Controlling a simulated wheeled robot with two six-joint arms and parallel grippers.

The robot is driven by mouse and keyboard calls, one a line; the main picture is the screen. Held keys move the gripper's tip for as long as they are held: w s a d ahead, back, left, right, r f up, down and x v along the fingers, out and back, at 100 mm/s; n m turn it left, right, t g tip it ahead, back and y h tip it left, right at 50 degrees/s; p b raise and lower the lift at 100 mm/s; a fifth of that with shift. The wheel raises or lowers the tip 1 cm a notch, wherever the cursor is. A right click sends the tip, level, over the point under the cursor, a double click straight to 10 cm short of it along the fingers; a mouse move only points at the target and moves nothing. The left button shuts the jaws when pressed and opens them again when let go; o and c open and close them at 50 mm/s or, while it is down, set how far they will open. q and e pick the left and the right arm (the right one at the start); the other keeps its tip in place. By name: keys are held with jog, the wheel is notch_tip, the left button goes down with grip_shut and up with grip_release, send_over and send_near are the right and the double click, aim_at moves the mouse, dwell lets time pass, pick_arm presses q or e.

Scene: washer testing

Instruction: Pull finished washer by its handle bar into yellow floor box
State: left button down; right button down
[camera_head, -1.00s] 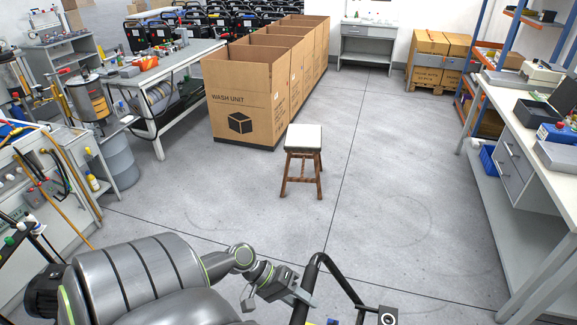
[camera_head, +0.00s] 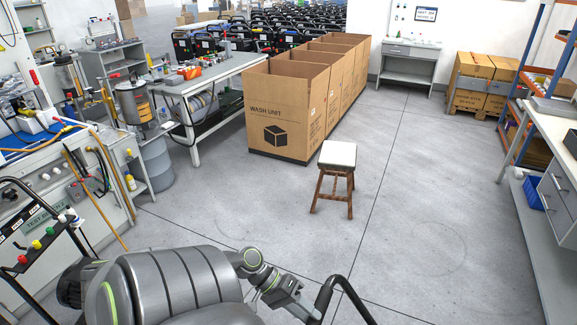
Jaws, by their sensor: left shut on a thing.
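The washer's black handle bar (camera_head: 341,284) rises from the bottom edge, right of centre, as a bent tube. My left gripper (camera_head: 310,310) is shut on the near side of this bar. The washer's body is below the frame and hidden. The yellow floor box does not show in this view. My right gripper is out of view.
A wooden stool (camera_head: 333,180) with a pale seat stands on open floor ahead. Behind it is a row of cardboard boxes (camera_head: 283,120). Benches line both sides, including a white one (camera_head: 560,170) at right. Grey floor (camera_head: 430,230) right of the stool is clear.

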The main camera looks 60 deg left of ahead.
pick_arm(q)
jog(key=s+a, duration=0.4)
jog(key=a, duration=0.3)
jog(key=shift+s+a+p, duration=0.15)
jog(key=shift+a+p, duration=0.2)
jog(key=shift+p, duration=0.05)
jog(key=c, duration=2.1)
grip_release()
jog(key=shift+d, duration=0.1)
jog(key=o, duration=0.5)
jog(key=shift+d, duration=0.1)
jog(key=o, duration=1.6)
jog(key=p+v, duration=0.5)
jog(key=v, duration=0.4)
jog(key=shift+p, duration=0.4)
